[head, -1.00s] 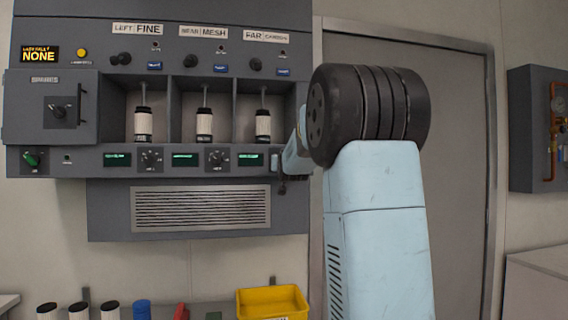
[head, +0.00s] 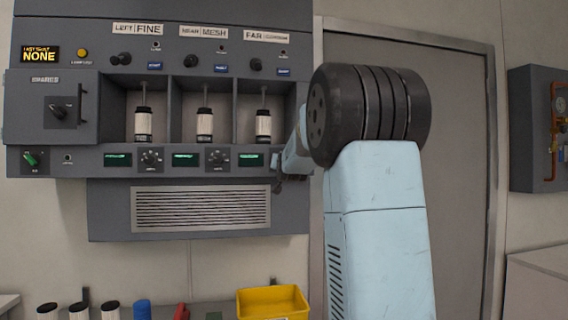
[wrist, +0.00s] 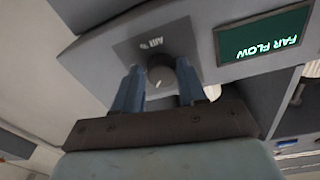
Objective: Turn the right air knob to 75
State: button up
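The right air knob (wrist: 161,74) is a dark round knob under an "AIR" label, seen upside down in the wrist view beside the green "FAR FLOW" display (wrist: 262,36). A short pale mark shows on its face. My gripper (wrist: 160,80) has its two blue fingers on either side of the knob, with the knob between them. The frames do not show whether both fingers press on it. In the head view my gripper (head: 279,182) is at the right end of the lower panel strip, and my arm hides the right knob. The knob's scale is not readable.
Two other panel knobs, the left (head: 150,158) and the middle (head: 217,158), sit further left on the strip. A vent grille (head: 200,208) is below. A yellow bin (head: 272,302) stands lower down, and a grey door (head: 455,150) is to the right.

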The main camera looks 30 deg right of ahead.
jog(key=o, duration=0.4)
jog(key=shift+c, duration=0.2)
jog(key=shift+r, duration=0.1)
jog(key=v, duration=1.3)
jog(key=shift+s, duration=0.35)
jog(key=shift+a, duration=0.2)
jog(key=s+a+f+n+g+y, duration=0.3)
jog(key=s+a+f+g+y, duration=0.2)
jog(key=s+a+f, duration=0.65)
jog(key=s+a+f+n+g, duration=0.1)
jog(key=s+a+f+g, duration=0.2)
jog(key=s+f, duration=0.4)
jog(key=s+a+f+n+g+y, duration=0.1)
jog(key=s+a+f+g, duration=0.3)
jog(key=s, duration=1)
notch_tip(320, 180, down, 3)
jog(key=shift+n, duration=0.6)
